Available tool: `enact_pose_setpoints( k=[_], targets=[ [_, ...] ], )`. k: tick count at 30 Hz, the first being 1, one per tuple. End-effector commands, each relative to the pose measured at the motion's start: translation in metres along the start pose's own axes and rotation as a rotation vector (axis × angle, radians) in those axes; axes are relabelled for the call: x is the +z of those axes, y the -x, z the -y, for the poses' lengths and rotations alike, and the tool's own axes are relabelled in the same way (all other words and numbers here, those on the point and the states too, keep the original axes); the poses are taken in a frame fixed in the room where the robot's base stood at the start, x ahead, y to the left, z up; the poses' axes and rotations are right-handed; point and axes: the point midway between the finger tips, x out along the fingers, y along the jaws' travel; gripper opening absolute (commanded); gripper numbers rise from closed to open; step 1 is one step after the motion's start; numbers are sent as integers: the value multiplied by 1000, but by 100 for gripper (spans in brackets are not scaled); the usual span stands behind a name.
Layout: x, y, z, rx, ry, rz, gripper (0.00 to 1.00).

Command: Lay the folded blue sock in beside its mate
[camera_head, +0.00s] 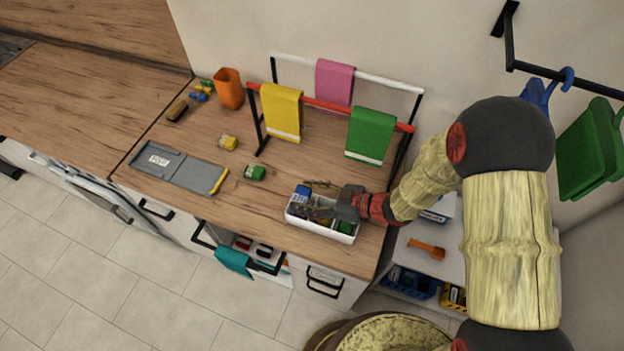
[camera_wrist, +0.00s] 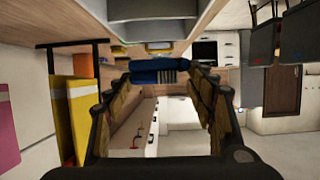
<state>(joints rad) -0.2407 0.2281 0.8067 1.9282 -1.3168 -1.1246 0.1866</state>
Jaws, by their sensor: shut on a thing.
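My gripper (camera_head: 324,203) reaches in from the right, low over a white divided box (camera_head: 312,226) near the counter's front edge. It is shut on a folded blue sock (camera_head: 302,192), which sits at the box's left end. In the wrist view the blue sock (camera_wrist: 150,72), with a striped patch, lies between my fingertips. I cannot tell whether it touches the box floor. A green bundle (camera_head: 346,227) lies in the box's right end. My fingers hide the middle of the box, and I cannot make out the mate.
A folded green bundle (camera_head: 254,172) and a yellow one (camera_head: 228,142) lie on the counter left of the box. A grey folding board (camera_head: 170,164) lies farther left. Behind, a red rail (camera_head: 325,104) carries yellow and green cloths. An orange cup (camera_head: 229,90) stands at the back left.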

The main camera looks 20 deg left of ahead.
Motion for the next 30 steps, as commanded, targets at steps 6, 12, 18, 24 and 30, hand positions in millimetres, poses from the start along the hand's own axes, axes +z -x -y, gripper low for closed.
enact_pose_setpoints(
  k=[6,12,18,24,30],
  targets=[
    [0,0,1,-3,0,0,38],
    [0,0,1,-2,0,0,38],
    [0,1,1,-2,-1,0,38],
    [9,-3,1,-2,-1,1,38],
    [22,-8,1,-2,-2,1,38]
  ],
)
